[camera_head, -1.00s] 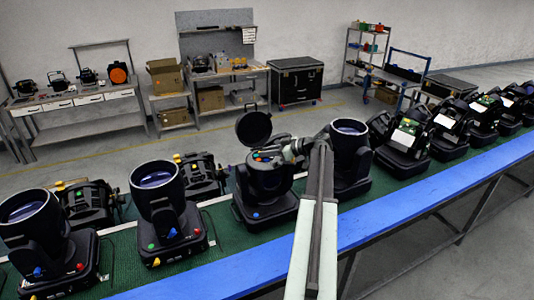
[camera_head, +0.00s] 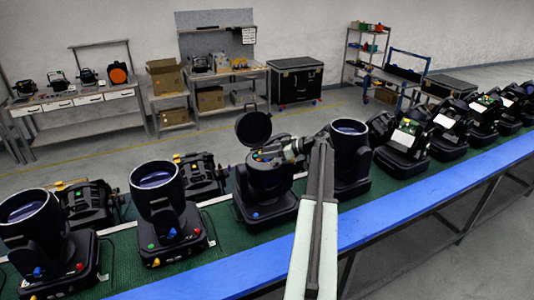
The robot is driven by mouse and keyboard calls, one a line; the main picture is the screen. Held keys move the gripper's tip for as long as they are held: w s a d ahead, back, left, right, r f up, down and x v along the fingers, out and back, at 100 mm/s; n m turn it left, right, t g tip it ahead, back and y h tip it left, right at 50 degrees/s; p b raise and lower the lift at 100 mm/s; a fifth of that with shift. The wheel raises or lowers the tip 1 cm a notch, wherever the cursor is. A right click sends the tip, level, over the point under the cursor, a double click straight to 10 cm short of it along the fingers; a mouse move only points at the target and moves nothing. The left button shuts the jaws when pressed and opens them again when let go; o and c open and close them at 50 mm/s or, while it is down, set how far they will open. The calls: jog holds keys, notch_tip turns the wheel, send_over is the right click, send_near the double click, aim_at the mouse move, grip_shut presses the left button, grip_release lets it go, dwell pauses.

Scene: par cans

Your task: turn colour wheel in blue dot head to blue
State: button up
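The blue dot head (camera_head: 265,192) stands upright on the green belt, with a blue dot (camera_head: 255,215) on the front of its base. Its round lid (camera_head: 253,128) stands open. The colour wheel (camera_head: 264,155) shows as small coloured spots in the open top; which colour is in place is too small to tell. My gripper (camera_head: 284,153) reaches in from the right at the rim of the open top, beside or on the wheel. Its fingers are too small and dark to tell whether they are open or shut, or whether they touch the wheel.
Other black heads stand close by on the belt: one left (camera_head: 162,207) with green, blue, red and yellow dots, one right (camera_head: 350,158) behind my arm. A blue rail (camera_head: 400,200) runs along the near edge. Benches stand at the back wall.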

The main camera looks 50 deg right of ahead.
jog(key=shift+s, duration=0.1)
jog(key=p+v, duration=0.3)
jog(key=v, duration=0.4)
jog(key=shift+r, duration=0.15)
jog(key=shift+s+d, duration=0.1)
jog(key=shift+s, duration=0.1)
jog(key=shift+s+d, duration=0.1)
jog(key=shift+s, duration=0.05)
